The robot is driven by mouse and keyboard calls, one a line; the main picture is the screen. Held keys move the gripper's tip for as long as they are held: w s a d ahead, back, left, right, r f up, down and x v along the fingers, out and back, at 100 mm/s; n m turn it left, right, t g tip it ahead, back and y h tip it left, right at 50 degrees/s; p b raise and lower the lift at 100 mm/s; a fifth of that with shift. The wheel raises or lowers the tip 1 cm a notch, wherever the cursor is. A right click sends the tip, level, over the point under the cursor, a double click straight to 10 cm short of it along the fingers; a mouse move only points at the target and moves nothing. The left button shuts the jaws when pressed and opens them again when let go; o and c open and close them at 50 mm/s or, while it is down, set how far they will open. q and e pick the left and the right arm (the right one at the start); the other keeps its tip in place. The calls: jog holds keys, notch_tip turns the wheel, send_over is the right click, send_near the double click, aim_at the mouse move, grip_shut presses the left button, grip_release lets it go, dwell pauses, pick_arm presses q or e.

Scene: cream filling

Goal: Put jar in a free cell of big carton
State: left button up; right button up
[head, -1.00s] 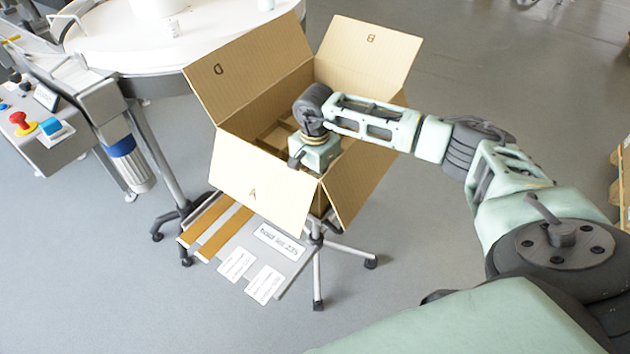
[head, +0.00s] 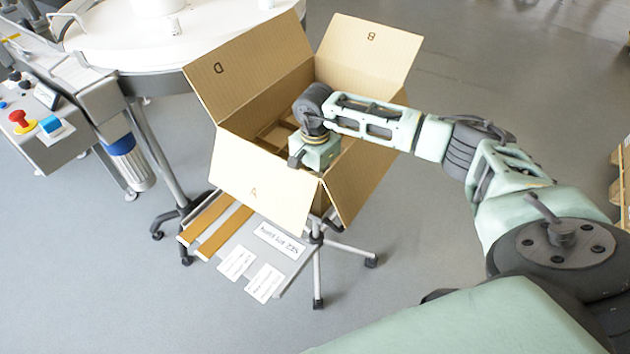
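The big carton (head: 262,192) stands open on a wheeled stand, its flaps spread outward and marked with letters. Cardboard dividers (head: 275,135) show inside it, but most cells are hidden by the front flap and my arm. My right arm reaches in from the right, and its wrist is over the carton's opening. The body of my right gripper (head: 316,154) points down into the carton. Its fingertips are hidden, so I cannot see whether they hold anything. No jar can be made out. My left gripper is not in view.
A round white table (head: 110,50) stands behind the carton at the upper left. A machine with a red emergency button (head: 19,118) is at the far left. A labelled shelf (head: 230,262) juts out below the carton. The floor on the right is mostly clear.

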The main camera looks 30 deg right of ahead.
notch_tip(320, 180, up, 12)
dwell(0.5)
